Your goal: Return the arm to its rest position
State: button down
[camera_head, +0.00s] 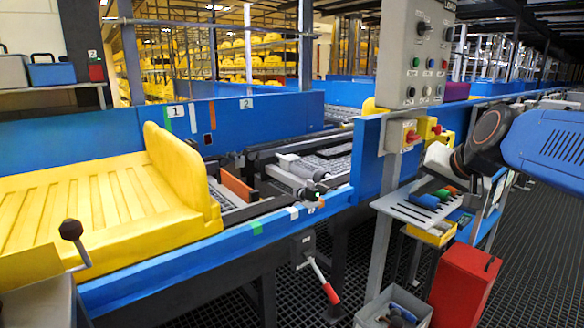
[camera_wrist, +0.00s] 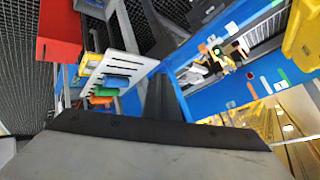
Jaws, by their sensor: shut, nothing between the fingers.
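My gripper (camera_wrist: 161,82) shows in the wrist view as dark fingers, closed together and empty, projecting from a black plate at the bottom. In the head view my blue arm and black wrist joint reach in from the right edge, by the tool shelf (camera_head: 408,211). I cannot make out the fingers clearly there. In the wrist view the white slotted shelf (camera_wrist: 122,62) lies left of the fingers, with coloured handles on it. The blue conveyor side (camera_wrist: 225,45) lies to their right. The fingers appear apart from both, though the exact gap cannot be told.
A yellow tilted tray (camera_head: 85,200) fills the left of the conveyor. A grey control panel (camera_head: 415,60) stands on a post near my arm. A red box (camera_head: 465,285) and a grey bin (camera_head: 393,303) stand below the shelf. The grated floor at right is clear.

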jog(key=s+a+f+n+g, duration=0.1)
jog(key=s+f+n+g, duration=0.1)
jog(key=s+f, duration=0.8)
jog(key=s+f+n+g+h, duration=0.1)
jog(key=s+f+n+g, duration=0.1)
jog(key=s+f, duration=0.7)
jog(key=s, duration=0.5)
jog(key=shift+s+a+f+n+g+h, duration=0.15)
jog(key=shift+a+f+n+g+h, duration=0.15)
jog(key=shift+a+f+n, duration=0.1)
jog(key=shift+r, duration=0.1)
